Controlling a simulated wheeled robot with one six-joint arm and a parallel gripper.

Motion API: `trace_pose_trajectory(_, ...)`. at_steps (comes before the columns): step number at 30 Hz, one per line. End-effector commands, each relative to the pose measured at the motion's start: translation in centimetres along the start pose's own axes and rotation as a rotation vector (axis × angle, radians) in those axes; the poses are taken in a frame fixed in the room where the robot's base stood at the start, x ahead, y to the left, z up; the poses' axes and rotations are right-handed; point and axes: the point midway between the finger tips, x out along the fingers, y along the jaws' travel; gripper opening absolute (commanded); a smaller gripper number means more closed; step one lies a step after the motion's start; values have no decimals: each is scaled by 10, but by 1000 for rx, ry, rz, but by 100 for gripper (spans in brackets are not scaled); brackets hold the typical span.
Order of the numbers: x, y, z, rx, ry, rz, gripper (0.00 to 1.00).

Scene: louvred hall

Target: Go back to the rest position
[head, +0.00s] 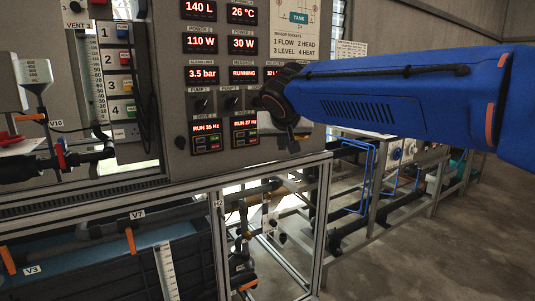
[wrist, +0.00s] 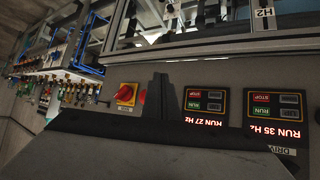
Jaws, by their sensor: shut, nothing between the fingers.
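My gripper (head: 290,142) is in front of the lower right part of the grey control panel (head: 170,130) in the head view, at the end of my blue arm. In the wrist view its dark fingers (wrist: 158,88) are together, with nothing between them. They stand between a red rotary switch on a yellow plate (wrist: 126,95) and the drive display reading RUN 27 Hz (wrist: 204,106). I cannot tell whether the fingertips touch the panel. My wrist hides part of the panel's right side in the head view.
Red-lit readouts (head: 201,43) and knobs (head: 203,104) cover the panel. A metal frame (head: 322,220) with pipes and a blue tank (head: 90,275) stands below. Another bench with blue tubing (head: 368,175) stands behind at right. The concrete floor (head: 430,255) at lower right is clear.

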Motion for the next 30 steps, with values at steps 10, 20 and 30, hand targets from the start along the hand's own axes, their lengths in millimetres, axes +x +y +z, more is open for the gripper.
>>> trace_pose_trajectory(10, -34, 145, 124, -3, -183, 69, 0)
trace_pose_trajectory(20, -75, 225, 271, 12, -345, 71, 0)
trace_pose_trajectory(30, -108, 251, 414, 44, -462, 24, 0)
